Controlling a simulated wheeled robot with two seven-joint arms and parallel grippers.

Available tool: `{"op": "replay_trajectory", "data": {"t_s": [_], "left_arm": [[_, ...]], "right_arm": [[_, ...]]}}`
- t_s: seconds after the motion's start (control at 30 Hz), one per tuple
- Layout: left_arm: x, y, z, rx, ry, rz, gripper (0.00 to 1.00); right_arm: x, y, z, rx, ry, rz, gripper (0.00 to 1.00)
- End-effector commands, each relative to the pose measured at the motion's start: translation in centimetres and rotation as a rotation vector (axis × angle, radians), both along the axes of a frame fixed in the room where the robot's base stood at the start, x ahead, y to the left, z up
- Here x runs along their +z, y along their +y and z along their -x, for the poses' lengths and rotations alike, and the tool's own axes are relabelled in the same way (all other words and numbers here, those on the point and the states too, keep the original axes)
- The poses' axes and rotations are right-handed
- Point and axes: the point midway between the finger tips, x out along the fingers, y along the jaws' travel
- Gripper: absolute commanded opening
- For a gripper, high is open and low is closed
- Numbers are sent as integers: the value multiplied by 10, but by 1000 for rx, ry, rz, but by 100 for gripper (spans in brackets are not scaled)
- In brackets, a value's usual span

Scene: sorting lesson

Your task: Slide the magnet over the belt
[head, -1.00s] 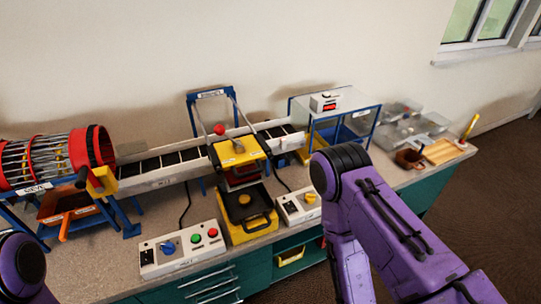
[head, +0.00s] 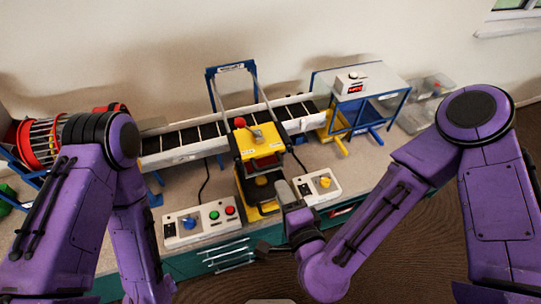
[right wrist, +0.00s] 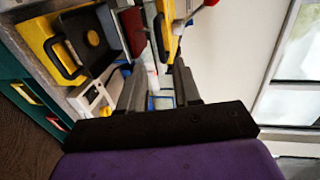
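The magnet is a yellow block (head: 258,138) with a red ball knob (head: 240,122) on a lever. It hangs at the front side of the belt (head: 190,138), under a blue gantry frame. The belt is a row of black slats between pale rails. My right gripper (head: 272,215) is open and empty, low in front of the magnet and apart from it. In the right wrist view its two fingers (right wrist: 158,85) are spread, with the yellow magnet (right wrist: 170,35) beyond them. My left arm rises at the left; its gripper is out of view.
A yellow box with a black tray (head: 262,190) stands below the magnet. Control boxes stand to its left (head: 205,222) and right (head: 318,187). A red-ringed drum (head: 40,142) is at far left, a blue-framed stand (head: 362,95) at right.

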Motion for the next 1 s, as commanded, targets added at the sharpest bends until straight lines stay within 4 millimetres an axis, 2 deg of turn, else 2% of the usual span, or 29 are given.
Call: {"op": "replay_trajectory", "data": {"t_s": [0.27,0.37,0.4,0.5,0.7,0.97,1.0], "left_arm": [[-60,0,0,0,0,0,43],[-79,0,0,0,0,0,43],[-59,0,0,0,1,1,43],[-49,0,-1,0,-1,0,43],[-45,0,0,0,-1,1,43],[-46,0,0,0,0,0,43],[-46,0,0,0,0,0,43]], "right_arm": [[-17,7,-27,-10,-9,-17,33],[-22,15,-53,-12,-8,-15,33],[-10,19,-61,-8,-4,-11,33],[-14,25,-78,-7,-4,-8,33],[-21,31,-96,-4,-3,-9,33],[-22,32,-97,-3,-4,-8,33],[-22,32,-97,-3,-4,-8,20]]}}
